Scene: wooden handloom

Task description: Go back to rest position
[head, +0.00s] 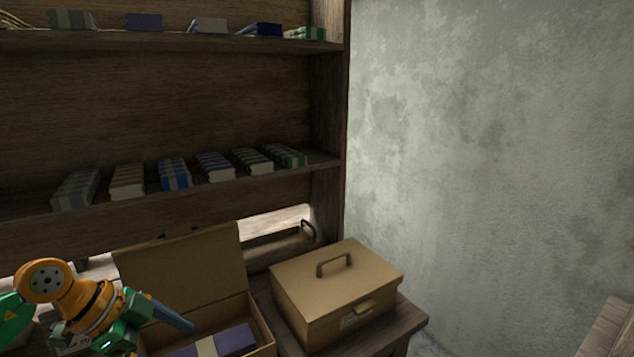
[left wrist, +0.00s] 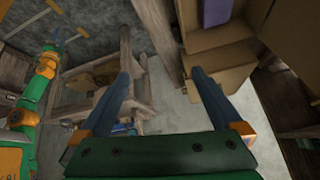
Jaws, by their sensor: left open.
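My left gripper (head: 172,318) comes in from the lower left in the head view, in front of the open cardboard box (head: 185,262). One blue finger shows there clearly. In the left wrist view the two blue fingers of my left gripper (left wrist: 162,78) stand wide apart with nothing between them. The open box holds a purple bundle with a pale band (head: 234,341); the purple also shows in the left wrist view (left wrist: 215,12). A green and orange arm of mine shows at the left of the left wrist view; its jaws are too small to judge.
A closed tan box with a handle (head: 335,285) stands right of the open box on the wooden table (head: 412,322). Shelves (head: 150,205) behind hold several folded cloth bundles. A grey wall (head: 480,150) rises at the right. A wooden frame (left wrist: 130,40) shows in the left wrist view.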

